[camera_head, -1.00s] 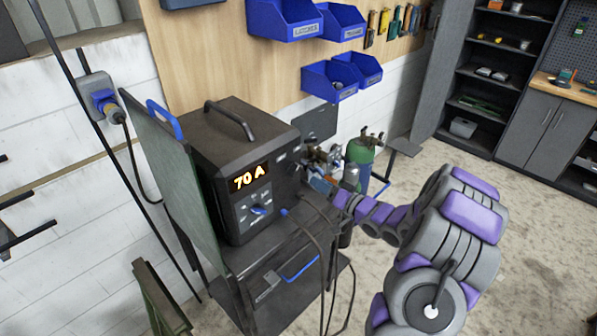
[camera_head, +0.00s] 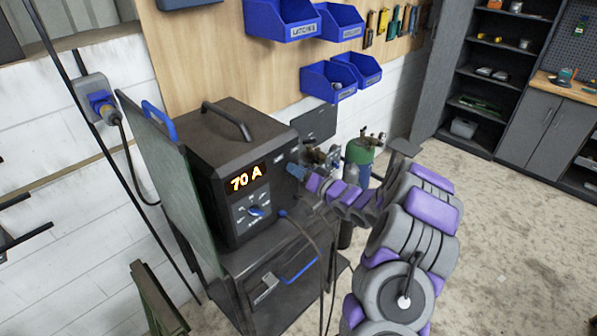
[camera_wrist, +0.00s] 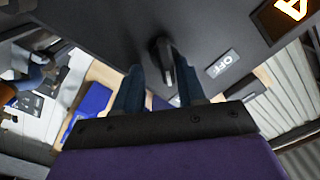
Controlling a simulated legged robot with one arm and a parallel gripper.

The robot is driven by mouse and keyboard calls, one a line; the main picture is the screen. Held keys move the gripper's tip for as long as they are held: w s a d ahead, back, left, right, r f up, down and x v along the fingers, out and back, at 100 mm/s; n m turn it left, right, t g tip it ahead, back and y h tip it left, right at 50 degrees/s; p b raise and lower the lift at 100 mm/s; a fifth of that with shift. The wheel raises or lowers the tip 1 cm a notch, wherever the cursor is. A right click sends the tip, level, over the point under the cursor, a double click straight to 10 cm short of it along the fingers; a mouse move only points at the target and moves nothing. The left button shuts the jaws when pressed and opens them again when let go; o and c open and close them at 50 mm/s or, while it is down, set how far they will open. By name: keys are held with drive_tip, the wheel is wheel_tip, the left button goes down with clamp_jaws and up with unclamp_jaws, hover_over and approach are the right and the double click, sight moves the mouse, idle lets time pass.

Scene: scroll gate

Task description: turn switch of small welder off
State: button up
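The small welder (camera_head: 232,140) is a dark box with a top handle and a lit "70 A" display, standing on a cart. In the wrist view its dark front panel (camera_wrist: 110,25) fills the top, with a black switch lever (camera_wrist: 163,58) and a pale "OFF" label (camera_wrist: 222,64) to the lever's right. My gripper (camera_wrist: 160,78) is open, its two dark fingers spread on either side of the lever. I cannot tell whether either finger touches it. In the head view my gripper (camera_head: 293,170) is at the panel's right edge and hides the switch.
The cart (camera_head: 290,300) carries the welder, with cables hanging in front. A green gas cylinder (camera_head: 362,152) stands behind my arm. Blue wall bins (camera_head: 285,18) hang above. A green panel (camera_head: 165,175) stands left of the welder. Open floor (camera_head: 520,220) lies to the right.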

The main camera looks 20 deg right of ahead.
drive_tip(key=shift+a+r, duration=0.1)
drive_tip(key=shift+a, duration=0.6)
drive_tip(key=c, duration=0.5)
drive_tip(key=shift+d, duration=0.15)
clamp_jaws()
drive_tip(key=shift+d, duration=0.1)
drive_tip(key=shift+n, duration=0.4)
drive_tip(key=shift+s+a+r+n+b, duration=0.1)
drive_tip(key=shift+a+n+b, duration=0.1)
drive_tip(key=shift+n+b, duration=2.9)
drive_tip(key=shift+a+n+b, duration=0.2)
drive_tip(key=shift+n+b, duration=1.4)
drive_tip(key=shift+n, duration=2.9)
